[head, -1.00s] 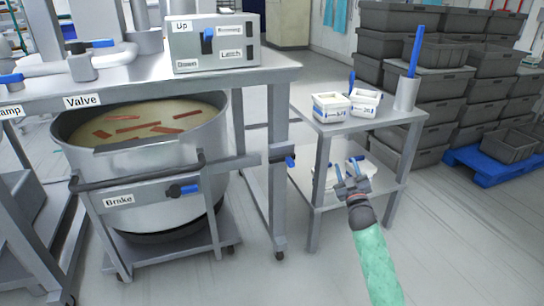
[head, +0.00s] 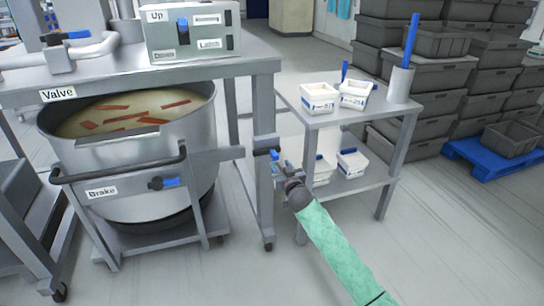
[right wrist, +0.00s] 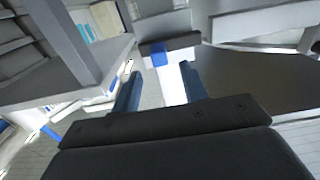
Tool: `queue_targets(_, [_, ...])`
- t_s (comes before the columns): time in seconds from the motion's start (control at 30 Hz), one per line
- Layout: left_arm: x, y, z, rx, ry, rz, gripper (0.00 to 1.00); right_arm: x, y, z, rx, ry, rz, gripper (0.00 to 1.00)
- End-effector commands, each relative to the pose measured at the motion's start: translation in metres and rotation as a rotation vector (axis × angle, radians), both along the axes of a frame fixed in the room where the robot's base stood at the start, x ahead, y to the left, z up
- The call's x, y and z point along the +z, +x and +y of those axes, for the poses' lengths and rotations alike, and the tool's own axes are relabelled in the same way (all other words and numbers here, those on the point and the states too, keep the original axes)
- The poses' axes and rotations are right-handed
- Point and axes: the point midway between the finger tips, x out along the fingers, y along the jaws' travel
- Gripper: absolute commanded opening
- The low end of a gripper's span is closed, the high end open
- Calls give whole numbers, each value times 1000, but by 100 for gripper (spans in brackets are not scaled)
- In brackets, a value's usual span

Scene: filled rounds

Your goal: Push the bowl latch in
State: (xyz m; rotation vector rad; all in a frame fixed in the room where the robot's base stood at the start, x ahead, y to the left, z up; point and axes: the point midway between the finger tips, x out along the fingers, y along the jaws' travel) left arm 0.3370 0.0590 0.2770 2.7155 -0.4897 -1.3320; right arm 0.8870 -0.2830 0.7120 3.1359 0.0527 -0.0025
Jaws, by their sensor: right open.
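The bowl latch (head: 266,143) is a dark block with a blue tab on the table leg, at the right end of the bowl's bar. My right gripper (head: 279,168) is just below and right of it in the head view. In the right wrist view the latch's dark bar and blue tab (right wrist: 158,57) lie just beyond the two blue fingers (right wrist: 161,80), which are apart and empty. Whether a fingertip touches the tab I cannot tell. The large steel bowl (head: 140,180) holds a pale liquid with reddish strips. My left gripper is not in view.
A control box (head: 193,30) stands on the steel table (head: 255,62) above the bowl. Grey crates (head: 440,95) stand behind. The floor in front is clear.

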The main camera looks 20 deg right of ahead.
Motion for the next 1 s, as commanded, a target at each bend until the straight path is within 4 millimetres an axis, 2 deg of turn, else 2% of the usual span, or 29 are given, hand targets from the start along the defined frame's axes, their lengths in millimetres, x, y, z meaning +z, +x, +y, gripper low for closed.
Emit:
queue_targets(0.17, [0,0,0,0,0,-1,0,2,13,0,0,7,-2,44])
queue_targets(0.6, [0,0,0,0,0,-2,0,0,67,2,1,4,-1,44])
queue_targets(0.8, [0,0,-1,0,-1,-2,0,1,76,3,1,6,-1,44])
queue_targets(1.0, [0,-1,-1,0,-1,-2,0,0,77,3,1,5,-1,44])
